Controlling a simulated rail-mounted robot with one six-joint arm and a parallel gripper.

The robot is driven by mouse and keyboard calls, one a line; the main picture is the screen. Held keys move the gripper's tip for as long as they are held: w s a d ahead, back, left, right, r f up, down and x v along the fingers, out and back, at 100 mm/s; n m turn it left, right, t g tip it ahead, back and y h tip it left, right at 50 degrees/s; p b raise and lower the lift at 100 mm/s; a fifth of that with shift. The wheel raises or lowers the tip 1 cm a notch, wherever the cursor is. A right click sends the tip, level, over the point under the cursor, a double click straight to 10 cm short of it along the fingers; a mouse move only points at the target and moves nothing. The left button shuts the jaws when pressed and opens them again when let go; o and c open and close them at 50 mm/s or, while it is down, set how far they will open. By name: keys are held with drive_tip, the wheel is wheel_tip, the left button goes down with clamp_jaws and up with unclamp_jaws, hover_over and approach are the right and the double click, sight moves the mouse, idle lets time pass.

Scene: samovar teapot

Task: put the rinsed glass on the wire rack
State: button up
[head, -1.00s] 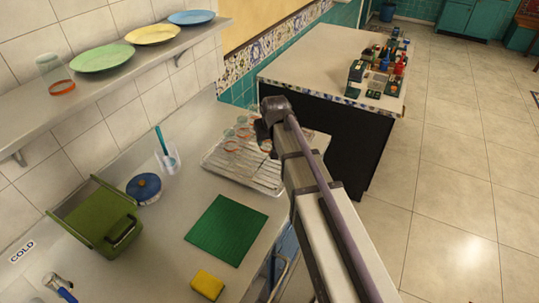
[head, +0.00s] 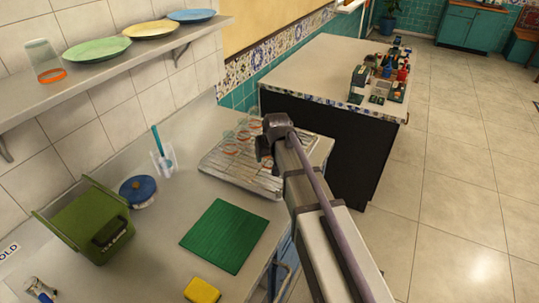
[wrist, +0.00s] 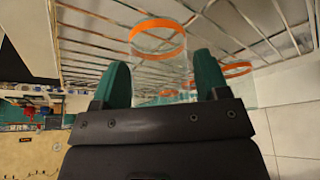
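My gripper (wrist: 161,68) is over the wire rack (head: 215,168), with its two green fingers apart. A clear glass with an orange rim (wrist: 158,24) is between the fingers and fills the gap, so the gripper looks shut on it. The glass is rim-down, its rim close to the rack wires; I cannot tell if it touches them. In the head view my gripper (head: 266,150) hides most of this glass. Other orange-rimmed glasses (head: 231,146) stand on the rack just left of the gripper; some show behind the right finger in the wrist view (wrist: 236,70).
A green mat (head: 224,236), yellow sponge (head: 203,290), blue-lidded pot (head: 138,191), clear cup (head: 163,162) and green container (head: 88,225) are on the counter. A shelf (head: 120,72) holds plates and another glass (head: 43,60). A dark-sided island (head: 320,140) stands beyond the rack.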

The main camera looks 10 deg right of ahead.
drive_tip(key=shift+o, duration=0.8)
drive_tip(key=shift+r, duration=0.1)
drive_tip(key=shift+r+p, duration=0.3)
drive_tip(key=shift+p, duration=0.1)
drive_tip(key=p+v, duration=1.1)
drive_tip(key=v, duration=0.1)
drive_tip(key=s+f+g, duration=0.1)
drive_tip(key=s+g, duration=0.3)
drive_tip(key=s, duration=1.4)
drive_tip(key=shift+s+a+f+m+g, duration=0.2)
drive_tip(key=shift+s+f+m+g, duration=0.1)
drive_tip(key=shift+m, duration=0.1)
